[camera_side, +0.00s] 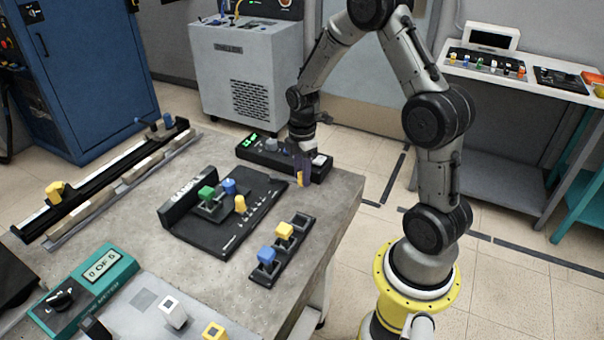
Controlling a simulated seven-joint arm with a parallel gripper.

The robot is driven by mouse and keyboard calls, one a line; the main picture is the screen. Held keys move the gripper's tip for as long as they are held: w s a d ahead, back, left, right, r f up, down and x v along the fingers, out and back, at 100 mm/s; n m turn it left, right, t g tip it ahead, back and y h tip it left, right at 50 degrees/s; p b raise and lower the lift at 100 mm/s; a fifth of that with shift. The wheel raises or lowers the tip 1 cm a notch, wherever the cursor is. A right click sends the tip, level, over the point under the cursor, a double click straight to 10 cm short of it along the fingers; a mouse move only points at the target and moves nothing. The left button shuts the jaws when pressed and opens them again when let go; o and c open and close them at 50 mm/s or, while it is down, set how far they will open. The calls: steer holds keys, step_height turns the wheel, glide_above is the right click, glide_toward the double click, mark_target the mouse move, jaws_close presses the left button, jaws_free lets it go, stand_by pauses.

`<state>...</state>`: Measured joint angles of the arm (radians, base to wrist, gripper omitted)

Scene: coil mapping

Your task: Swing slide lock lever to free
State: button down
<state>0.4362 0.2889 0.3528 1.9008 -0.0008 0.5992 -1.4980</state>
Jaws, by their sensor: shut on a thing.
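My gripper (301,174) points down at the right part of the bench, in front of the black box with a green display. It is shut on a small yellow piece (300,179), which shows at its fingertips. The fingers hide most of this piece, and I cannot tell what it belongs to. A long black slide rail (112,176) lies at the far left, with a yellow block (55,191) at its near end and a blue knob (168,120) at its far end. I cannot tell for sure which part is the slide lock lever.
The bench (335,215) is clear near its right edge. A black panel (216,240) carries green, blue and yellow parts. A black strip (263,281) holds blue and yellow blocks. The black display box (256,155) stands close behind my gripper. A teal counter box (102,264) sits at front left.

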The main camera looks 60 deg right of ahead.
steer(key=shift+a+r, duration=0.1)
steer(key=c, duration=0.7)
jaws_free()
step_height(320, 180, up, 14)
steer(key=shift+f, duration=0.1)
